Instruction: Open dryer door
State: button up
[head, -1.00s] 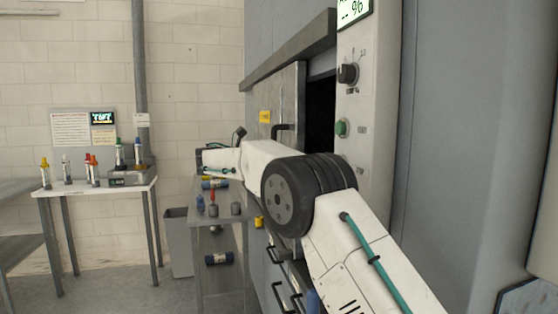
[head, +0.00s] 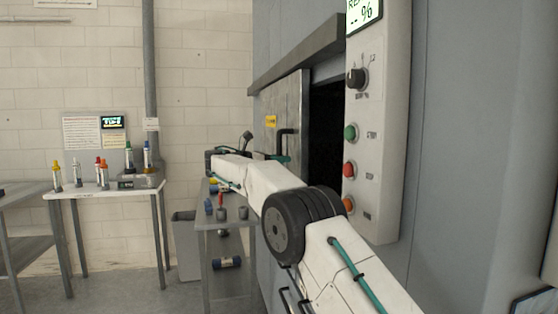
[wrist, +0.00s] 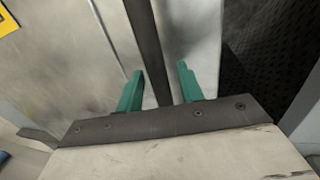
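The dryer door (head: 292,100) is a grey metal panel with a yellow label, and a dark opening (head: 325,125) shows between its right edge and the control panel. A dark bar handle (head: 284,142) is fixed to the door. In the wrist view the handle (wrist: 147,40) runs between the two teal fingers of my gripper (wrist: 160,84). The fingers are apart, with a visible gap on each side of the bar. In the head view my gripper (head: 281,158) is small, at the lower end of the handle and partly hidden by my arm.
The control panel (head: 378,130) with a knob and several buttons stands right of the opening, close to my arm. A small cart (head: 226,230) holding parts stands left of the machine. A table (head: 105,190) with bottles and a bin (head: 186,245) are farther left.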

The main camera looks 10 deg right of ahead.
jog(key=shift+a, duration=0.1)
jog(key=s+a, duration=0.1)
jog(key=a, duration=0.6)
jog(key=shift+s+a, duration=0.25)
jog(key=shift+s, duration=0.05)
jog(key=shift+a, duration=0.1)
